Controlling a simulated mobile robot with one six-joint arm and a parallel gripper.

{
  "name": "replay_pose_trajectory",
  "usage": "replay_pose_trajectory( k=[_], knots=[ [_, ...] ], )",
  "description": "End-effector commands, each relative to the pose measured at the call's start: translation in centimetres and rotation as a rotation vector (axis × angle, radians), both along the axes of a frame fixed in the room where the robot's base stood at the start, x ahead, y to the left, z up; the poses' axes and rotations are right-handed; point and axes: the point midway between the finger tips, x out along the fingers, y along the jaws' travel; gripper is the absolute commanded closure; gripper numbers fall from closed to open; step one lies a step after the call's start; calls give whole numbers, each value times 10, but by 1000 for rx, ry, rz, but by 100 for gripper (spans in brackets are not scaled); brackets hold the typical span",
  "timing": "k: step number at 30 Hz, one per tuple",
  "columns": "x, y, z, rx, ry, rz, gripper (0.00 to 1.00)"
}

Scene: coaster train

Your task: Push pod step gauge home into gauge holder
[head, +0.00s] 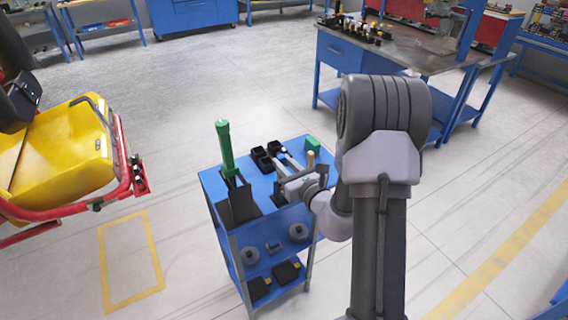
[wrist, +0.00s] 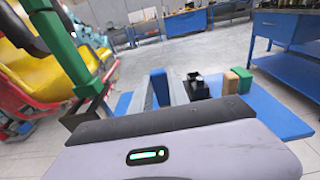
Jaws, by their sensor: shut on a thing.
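The pod step gauge, a long green bar (head: 225,145), stands nearly upright above the left part of the blue cart. It also shows large and tilted at the left of the wrist view (wrist: 62,48). The dark gauge holder (head: 240,208) is directly below, at the cart's left edge. The gauge's lower end meets or enters it; how deep is hidden.
The blue cart's top (head: 207,180) also carries black bins (head: 263,160), a green block (head: 313,143) and a wooden block (head: 310,158). Its lower shelf holds grey round parts (head: 298,231). A yellow coaster car (head: 60,150) stands left; a blue workbench (head: 340,52) stands behind.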

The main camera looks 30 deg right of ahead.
Motion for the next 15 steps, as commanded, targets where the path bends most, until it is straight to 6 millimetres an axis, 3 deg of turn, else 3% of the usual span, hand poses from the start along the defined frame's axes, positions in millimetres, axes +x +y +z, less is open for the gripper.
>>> replay_pose_trajectory(
  k=[15],
  knots=[
    [0, 0, -11, 0, -1, 0, 100]
  ],
)
